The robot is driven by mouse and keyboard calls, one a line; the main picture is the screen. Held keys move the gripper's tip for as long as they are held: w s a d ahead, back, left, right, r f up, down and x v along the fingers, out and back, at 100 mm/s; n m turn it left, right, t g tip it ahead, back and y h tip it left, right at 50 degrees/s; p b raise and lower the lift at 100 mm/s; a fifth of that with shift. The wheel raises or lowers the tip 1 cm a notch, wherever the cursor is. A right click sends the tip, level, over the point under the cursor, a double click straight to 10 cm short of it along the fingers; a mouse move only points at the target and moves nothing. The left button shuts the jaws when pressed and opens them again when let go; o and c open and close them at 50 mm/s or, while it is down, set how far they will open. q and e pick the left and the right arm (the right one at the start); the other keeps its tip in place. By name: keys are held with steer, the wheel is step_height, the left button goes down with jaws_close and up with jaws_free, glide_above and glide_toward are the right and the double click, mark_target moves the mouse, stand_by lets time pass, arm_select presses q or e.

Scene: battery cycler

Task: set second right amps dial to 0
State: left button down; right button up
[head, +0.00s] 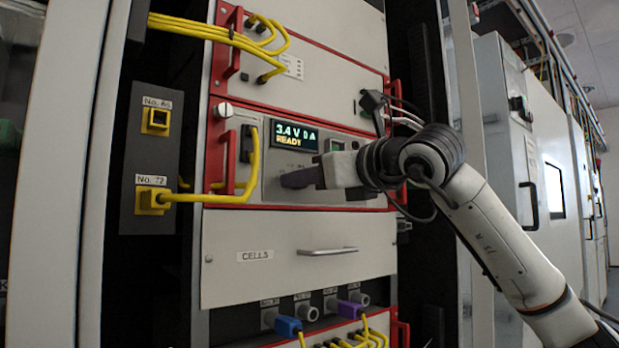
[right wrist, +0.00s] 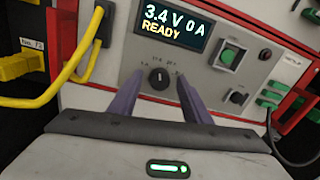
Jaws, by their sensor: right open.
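The cycler's display (head: 294,136) reads "3.4 V 0 A" and "READY"; it also shows in the right wrist view (right wrist: 175,25). A black dial (right wrist: 159,80) with a light pointer mark sits below the display, with small blurred labels around it. My right gripper (right wrist: 159,98) is open, its two purple fingers on either side of the dial with gaps visible. I cannot tell how far the fingertips are from the panel. In the head view my right gripper (head: 296,178) is in front of the panel and hides the dial. My left gripper is not in view.
Red handles (head: 217,150) and yellow cables (head: 255,165) stand out at the left. A "CELLS" drawer (head: 270,270) is below, with blue (head: 288,326) and purple connectors under it.

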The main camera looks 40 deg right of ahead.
steer(key=c, duration=1)
steer(key=shift+c, duration=0.2)
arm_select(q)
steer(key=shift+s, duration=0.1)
arm_select(e)
steer(key=shift+n, duration=0.3)
arm_select(q)
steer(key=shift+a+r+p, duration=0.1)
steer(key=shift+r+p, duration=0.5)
steer(key=shift+p, duration=0.5)
arm_select(e)
steer(key=shift+n, duration=3.8)
steer(key=o, duration=1)
